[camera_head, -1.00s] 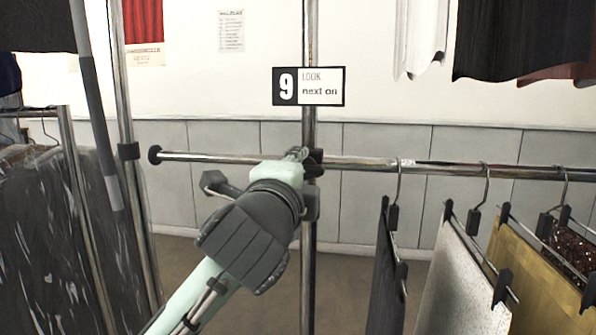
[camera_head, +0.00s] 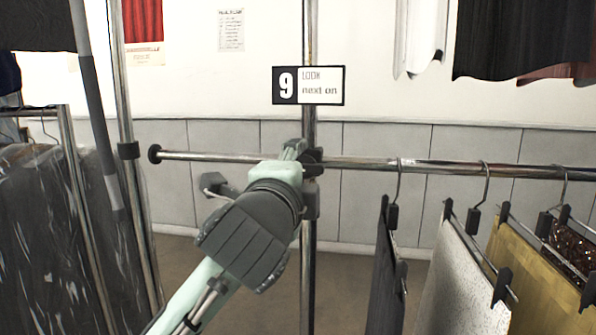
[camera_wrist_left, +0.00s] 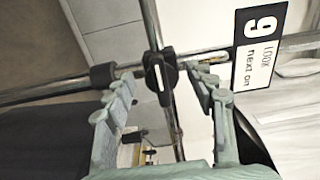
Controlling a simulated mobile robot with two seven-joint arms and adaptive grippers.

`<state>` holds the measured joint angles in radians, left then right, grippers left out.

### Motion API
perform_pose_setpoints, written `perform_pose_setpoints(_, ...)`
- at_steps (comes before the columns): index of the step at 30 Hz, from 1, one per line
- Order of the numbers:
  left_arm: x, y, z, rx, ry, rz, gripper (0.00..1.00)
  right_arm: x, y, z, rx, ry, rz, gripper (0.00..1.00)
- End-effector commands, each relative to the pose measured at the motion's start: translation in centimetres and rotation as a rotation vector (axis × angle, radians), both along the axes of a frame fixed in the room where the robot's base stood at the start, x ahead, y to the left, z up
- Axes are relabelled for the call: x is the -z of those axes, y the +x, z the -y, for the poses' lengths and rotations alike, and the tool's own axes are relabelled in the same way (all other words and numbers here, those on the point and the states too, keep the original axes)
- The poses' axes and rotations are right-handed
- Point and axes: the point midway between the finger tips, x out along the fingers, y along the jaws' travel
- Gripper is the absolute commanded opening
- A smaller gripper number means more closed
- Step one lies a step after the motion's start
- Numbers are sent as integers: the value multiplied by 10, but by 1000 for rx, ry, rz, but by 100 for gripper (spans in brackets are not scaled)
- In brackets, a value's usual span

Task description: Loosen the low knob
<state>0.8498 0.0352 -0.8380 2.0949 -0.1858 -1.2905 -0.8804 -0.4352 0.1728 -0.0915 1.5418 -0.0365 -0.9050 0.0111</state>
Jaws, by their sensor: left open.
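A dark knob (camera_wrist_left: 160,72) with a pale slot-like mark sits where the rail crosses the upright pole. In the head view the dark fitting at this crossing (camera_head: 314,160) is partly hidden by my left gripper. My left gripper (camera_head: 293,152) is at the crossing, its fingers pointing toward the pole. In the wrist view its two fingers (camera_wrist_left: 164,80) are spread, one on each side of the knob. I cannot tell whether they touch it. My right gripper is not in view.
A sign "9 LOOK next on" (camera_head: 309,86) is on the pole above the crossing. The horizontal rail (camera_head: 440,167) carries hangers with skirts and cloths (camera_head: 465,275) at right. Plastic-covered garments (camera_head: 45,240) hang at left. Bare floor shows between.

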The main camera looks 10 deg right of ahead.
Motion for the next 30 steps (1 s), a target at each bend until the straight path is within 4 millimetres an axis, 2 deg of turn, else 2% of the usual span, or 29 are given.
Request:
perform_pose_setpoints(5, 0, -5, -2, 1, 1, 1, 55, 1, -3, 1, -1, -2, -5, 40)
perform_pose_setpoints(8, 0, -16, -7, 1, 0, 1, 55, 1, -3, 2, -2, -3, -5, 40)
perform_pose_setpoints(15, 0, -64, -26, 2, -1, 2, 55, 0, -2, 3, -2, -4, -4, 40)
perform_pose_setpoints(21, 0, -96, -40, 3, -1, 1, 55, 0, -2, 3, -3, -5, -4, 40)
perform_pose_setpoints(25, 0, -107, -45, 0, 0, 0, 55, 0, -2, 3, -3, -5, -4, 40)
perform_pose_setpoints(30, 0, -111, -47, 0, 0, 0, 55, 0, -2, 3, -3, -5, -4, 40)
